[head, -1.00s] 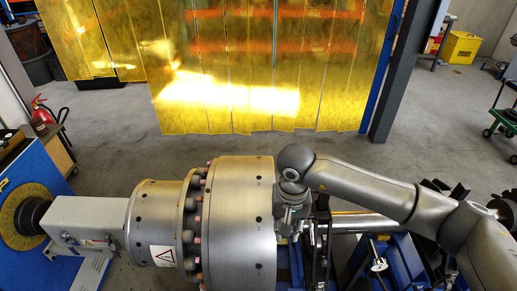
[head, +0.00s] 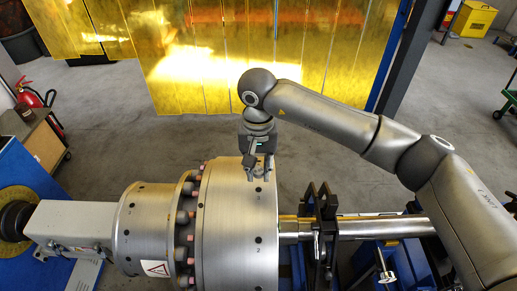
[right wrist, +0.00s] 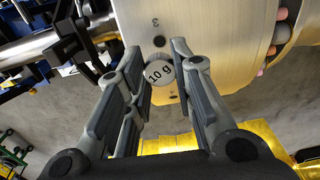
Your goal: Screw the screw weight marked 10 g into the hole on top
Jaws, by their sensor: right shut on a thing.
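The rotor's wide metal drum (head: 232,225) lies across the lower middle of the head view. A dark hole (head: 258,187) is above its mark 3, and another hole (head: 259,239) is above mark 2. My right gripper (head: 258,172) is at the far upper edge of the drum, pointing down. In the right wrist view, its fingers (right wrist: 158,62) are shut on the round screw weight (right wrist: 161,74), whose face reads 10 g. The weight is in front of the drum surface (right wrist: 200,30); whether it touches a hole is hidden. My left gripper is not in view.
A shaft (head: 380,228) runs right from the drum through a dark stand (head: 322,225). A ring of bolts (head: 186,215) is on the drum's left. Yellow strip curtains (head: 230,60) hang behind. A fire extinguisher (head: 35,95) stands at left. Floor behind the drum is clear.

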